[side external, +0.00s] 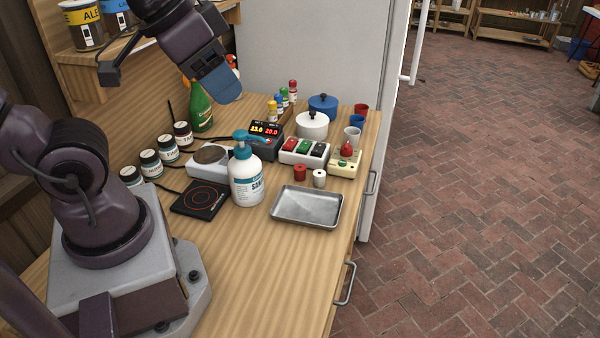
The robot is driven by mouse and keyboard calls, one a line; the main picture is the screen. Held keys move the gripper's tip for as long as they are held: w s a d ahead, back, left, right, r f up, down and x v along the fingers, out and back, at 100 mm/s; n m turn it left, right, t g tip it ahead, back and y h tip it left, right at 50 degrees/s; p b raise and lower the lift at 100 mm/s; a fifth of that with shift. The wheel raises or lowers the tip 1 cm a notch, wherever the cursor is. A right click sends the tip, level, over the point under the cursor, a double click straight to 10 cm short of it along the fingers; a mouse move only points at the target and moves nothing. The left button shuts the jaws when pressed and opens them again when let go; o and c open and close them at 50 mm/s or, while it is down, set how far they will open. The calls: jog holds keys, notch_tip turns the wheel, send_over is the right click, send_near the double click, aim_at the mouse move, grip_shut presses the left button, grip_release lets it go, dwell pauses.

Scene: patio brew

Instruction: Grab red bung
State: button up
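The red bung (300,172) stands on the wooden worktop beside a white bung (319,178), just behind the metal tray. Both are small, and the red one is uncovered in this view. My gripper (222,90) is high over the back of the worktop, up and to the left of the red bung and well apart from it. Its blue-grey end points down and to the right. I cannot make out separate fingertips or anything held.
A white pump bottle (246,176) stands left of the bungs. A white box with coloured switches (304,152) and a cream box with a red knob (345,163) are close behind. The metal tray (306,221) is in front. The front worktop is clear.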

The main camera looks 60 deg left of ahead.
jog(key=n+g+y, duration=0.2)
jog(key=n+y, duration=0.1)
jog(key=n, duration=0.5)
send_over(300, 167)
jog(key=s+d, duration=0.1)
jog(key=f, duration=2.9)
jog(key=shift+s, duration=0.2)
jog(key=shift+x, duration=2.95)
jog(key=shift+s+d, duration=0.15)
jog(key=shift+d, duration=0.05)
jog(key=shift+c, duration=0.2)
jog(key=c, duration=0.6)
